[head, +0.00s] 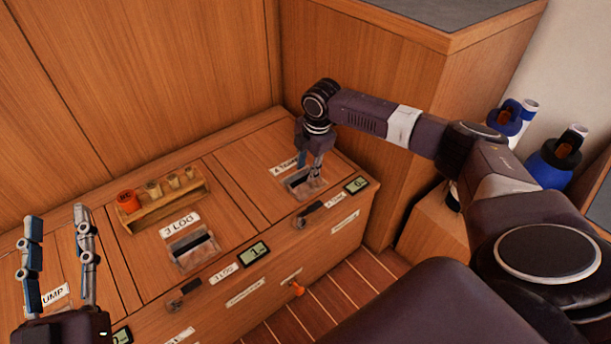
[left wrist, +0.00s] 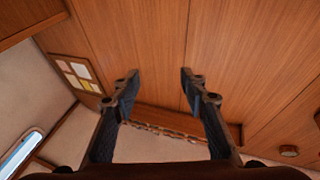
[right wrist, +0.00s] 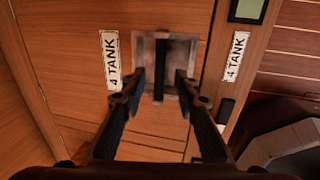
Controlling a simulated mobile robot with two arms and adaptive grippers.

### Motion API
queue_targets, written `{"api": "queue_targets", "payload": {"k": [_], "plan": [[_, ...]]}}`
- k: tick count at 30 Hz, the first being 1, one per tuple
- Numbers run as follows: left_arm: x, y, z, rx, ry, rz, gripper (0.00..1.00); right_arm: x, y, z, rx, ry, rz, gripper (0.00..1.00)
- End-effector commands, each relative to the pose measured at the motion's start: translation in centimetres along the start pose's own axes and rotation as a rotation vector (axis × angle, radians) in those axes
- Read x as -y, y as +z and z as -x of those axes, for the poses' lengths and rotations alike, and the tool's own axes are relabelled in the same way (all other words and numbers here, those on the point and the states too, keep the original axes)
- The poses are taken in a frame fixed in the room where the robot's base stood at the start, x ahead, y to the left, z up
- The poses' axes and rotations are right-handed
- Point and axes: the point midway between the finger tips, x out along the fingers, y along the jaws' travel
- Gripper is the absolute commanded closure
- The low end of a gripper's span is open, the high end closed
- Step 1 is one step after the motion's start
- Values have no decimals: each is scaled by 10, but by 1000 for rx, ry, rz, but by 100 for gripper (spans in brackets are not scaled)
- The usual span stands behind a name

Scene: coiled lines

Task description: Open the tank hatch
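The tank hatch (head: 247,170) is the right-hand wooden panel in the locker top, lying shut, with a white 4 TANK label (right wrist: 111,60). A grey recessed pull (head: 293,187) is set in it near the front edge. In the right wrist view the recess (right wrist: 187,50) has a dark bar (right wrist: 159,66) across it. My right gripper (head: 309,163) points down at this recess. Its fingers (right wrist: 159,77) are apart, one on each side of the bar; I cannot tell whether they touch it. My left gripper (head: 57,217) is open and empty, raised at the lower left.
A 3 LOG hatch with its own recess (head: 193,249) lies left of the tank hatch, carrying a wooden rack (head: 163,202) of small items. Dark latches (head: 308,212) and small displays (head: 356,185) line the front edge. A tall wooden cabinet (head: 350,110) stands close on the right.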

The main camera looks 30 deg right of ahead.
Motion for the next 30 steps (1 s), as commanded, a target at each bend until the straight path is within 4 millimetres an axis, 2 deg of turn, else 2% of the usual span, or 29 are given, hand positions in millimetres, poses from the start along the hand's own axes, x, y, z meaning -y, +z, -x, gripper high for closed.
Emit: {"api": "queue_targets", "payload": {"k": [6,10,15,23,24,30], "plan": [[-5,-37,3,-181,9,7,60,1,0,-20,1,-1,0,71],[-6,-53,7,-254,12,10,60,0,0,-27,0,0,0,71],[-7,-64,9,-300,14,12,60,0,0,-30,1,0,0,71],[-7,-65,10,-307,14,12,60,0,0,-31,1,0,0,71],[-7,-65,10,-307,14,12,60,0,0,-30,1,0,0,72],[-7,-65,10,-305,14,12,60,0,0,-30,1,0,0,94]]}}
